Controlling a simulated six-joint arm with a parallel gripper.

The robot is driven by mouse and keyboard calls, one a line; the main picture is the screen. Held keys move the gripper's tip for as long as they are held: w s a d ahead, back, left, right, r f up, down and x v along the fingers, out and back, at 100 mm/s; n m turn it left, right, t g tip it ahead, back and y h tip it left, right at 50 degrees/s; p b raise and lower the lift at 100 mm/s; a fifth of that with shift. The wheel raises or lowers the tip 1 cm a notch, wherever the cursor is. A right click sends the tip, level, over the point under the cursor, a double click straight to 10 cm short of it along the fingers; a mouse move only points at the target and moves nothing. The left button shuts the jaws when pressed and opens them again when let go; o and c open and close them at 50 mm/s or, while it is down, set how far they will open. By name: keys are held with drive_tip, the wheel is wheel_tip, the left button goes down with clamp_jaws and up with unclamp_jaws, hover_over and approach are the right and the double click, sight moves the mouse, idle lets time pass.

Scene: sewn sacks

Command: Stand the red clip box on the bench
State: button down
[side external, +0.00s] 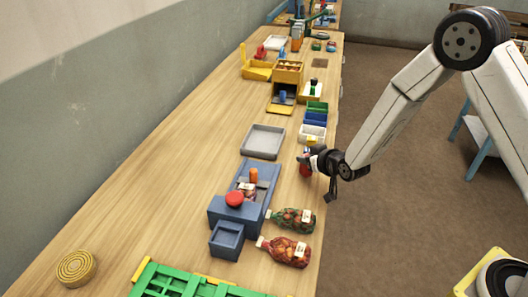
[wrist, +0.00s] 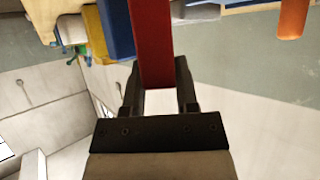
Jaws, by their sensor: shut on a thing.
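My gripper (wrist: 158,95) is shut on a red box (wrist: 151,42), which fills the space between the two fingers in the wrist view and runs out past the top edge. In the side external view my gripper (side external: 312,160) is at the bench's right edge, and part of the red box (side external: 305,170) shows just below the dark fingers. The wooden bench (side external: 180,130) runs along the room. I cannot tell whether the box touches the bench. Its far end is cut off in the wrist view.
Blue, green and white bins (side external: 312,132) stand just behind my gripper. A grey tray (side external: 262,142) lies to the left. A blue machine with a red button (side external: 234,199) and net sacks (side external: 290,251) are nearer the camera. The bench's left side is largely clear.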

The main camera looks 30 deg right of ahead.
drive_tip(key=shift+f, duration=0.75)
drive_tip(key=shift+f, duration=0.15)
drive_tip(key=c, duration=0.7)
unclamp_jaws()
drive_tip(key=shift+o, duration=0.2)
drive_tip(key=shift+s+r, duration=0.1)
drive_tip(key=shift+r, duration=0.1)
drive_tip(key=shift+s+r, duration=0.3)
drive_tip(key=shift+s, duration=0.15)
drive_tip(key=v, duration=1)
drive_tip(key=shift+s, duration=0.4)
drive_tip(key=shift+r, duration=0.15)
